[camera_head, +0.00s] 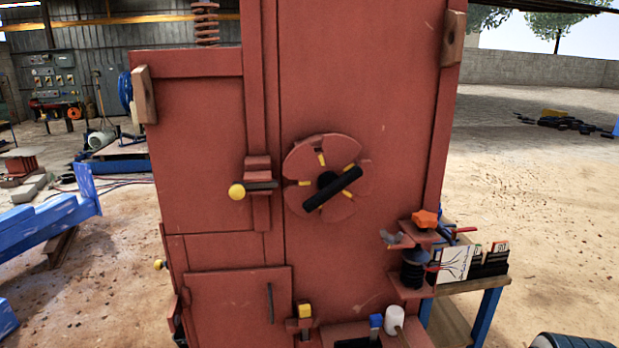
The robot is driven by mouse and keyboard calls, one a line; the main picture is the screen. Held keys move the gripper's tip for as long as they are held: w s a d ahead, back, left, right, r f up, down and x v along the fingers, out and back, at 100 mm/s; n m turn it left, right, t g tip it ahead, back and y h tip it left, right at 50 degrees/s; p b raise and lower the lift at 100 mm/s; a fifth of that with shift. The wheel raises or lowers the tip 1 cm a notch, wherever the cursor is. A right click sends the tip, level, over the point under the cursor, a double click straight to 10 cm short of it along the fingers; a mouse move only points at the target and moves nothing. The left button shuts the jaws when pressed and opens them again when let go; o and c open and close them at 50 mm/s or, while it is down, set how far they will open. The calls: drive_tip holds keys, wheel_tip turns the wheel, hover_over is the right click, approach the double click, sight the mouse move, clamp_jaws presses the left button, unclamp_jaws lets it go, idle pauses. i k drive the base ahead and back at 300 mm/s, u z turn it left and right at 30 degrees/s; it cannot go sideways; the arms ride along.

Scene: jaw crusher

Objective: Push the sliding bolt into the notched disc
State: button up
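The notched disc (343,160) is red and round, mounted on the front of the red crusher housing. It has yellow marks around its hub and a thick black bar handle slanting up to the right. The sliding bolt (262,186) is a dark rod with a yellow ball knob (236,191) at its left end. It lies level in a red bracket (258,163) left of the disc. The bolt's right tip appears to end short of the disc's left edge, near a yellow mark. My gripper is not in view.
A lower door (235,312) with a dark vertical handle (270,303) sits below. An orange knob (426,219) on a black valve juts out at right. A white cylinder (394,320) stands at the bottom. A bench (470,286) is behind right, with open ground beyond.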

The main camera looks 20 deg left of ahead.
sight(237, 192)
drive_tip(key=u, duration=0.3)
drive_tip(key=i, duration=1.1)
drive_tip(key=u, duration=0.75)
